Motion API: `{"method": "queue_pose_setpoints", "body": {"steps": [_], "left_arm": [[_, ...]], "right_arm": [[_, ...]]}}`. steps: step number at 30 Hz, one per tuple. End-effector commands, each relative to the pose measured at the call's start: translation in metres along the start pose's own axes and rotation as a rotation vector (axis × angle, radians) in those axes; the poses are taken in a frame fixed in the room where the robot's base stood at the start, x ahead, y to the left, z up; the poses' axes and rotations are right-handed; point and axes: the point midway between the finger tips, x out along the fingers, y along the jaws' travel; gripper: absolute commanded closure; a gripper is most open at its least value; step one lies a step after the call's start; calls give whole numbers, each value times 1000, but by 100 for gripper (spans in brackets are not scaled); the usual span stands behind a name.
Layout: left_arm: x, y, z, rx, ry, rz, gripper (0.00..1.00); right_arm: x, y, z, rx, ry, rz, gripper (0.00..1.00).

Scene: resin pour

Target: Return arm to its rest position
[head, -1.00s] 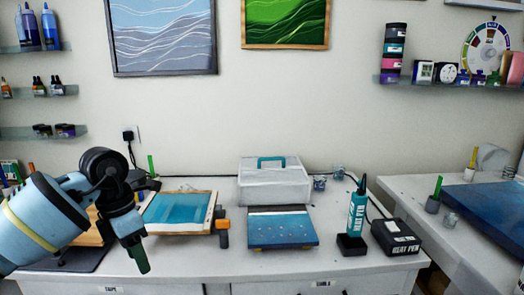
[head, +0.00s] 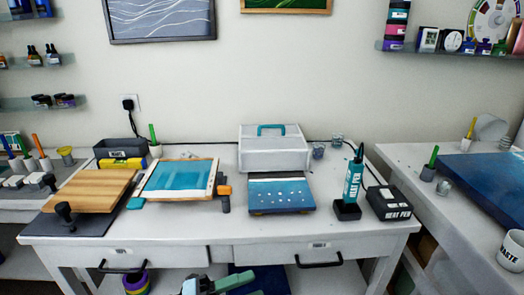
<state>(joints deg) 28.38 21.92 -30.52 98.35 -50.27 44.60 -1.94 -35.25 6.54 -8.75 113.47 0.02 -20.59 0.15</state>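My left gripper (head: 244,286) shows at the bottom edge, below the front of the worktable (head: 225,228). Its two green fingers appear apart with nothing seen between them, and the rest of the arm is cut off by the frame. It is clear of everything on the tabletop. My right gripper is not in view.
On the table are a wooden board (head: 92,190), a framed teal panel (head: 180,177), a blue panel (head: 282,196), a white lidded box (head: 273,154), a teal heat pen (head: 354,180) in a black stand and a black box (head: 389,203). Drawer handles (head: 122,268) stick out in front.

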Motion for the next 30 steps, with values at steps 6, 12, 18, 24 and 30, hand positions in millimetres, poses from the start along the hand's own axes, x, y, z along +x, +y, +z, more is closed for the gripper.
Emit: {"method": "queue_pose_setpoints", "body": {"steps": [6, 12, 18, 24, 30], "left_arm": [[-45, 27, 4, -362, -398, -174, 50], [-113, 78, -8, -704, -778, -259, 50], [-192, 143, -57, -1056, -1161, -285, 50], [-257, 193, -134, -1359, -1478, -268, 50], [-284, 213, -182, -1509, -1628, -246, 50]], "right_arm": [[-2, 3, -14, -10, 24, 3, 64], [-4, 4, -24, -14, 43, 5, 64], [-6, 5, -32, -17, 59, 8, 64], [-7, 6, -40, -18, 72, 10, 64], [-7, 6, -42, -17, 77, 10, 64]]}}
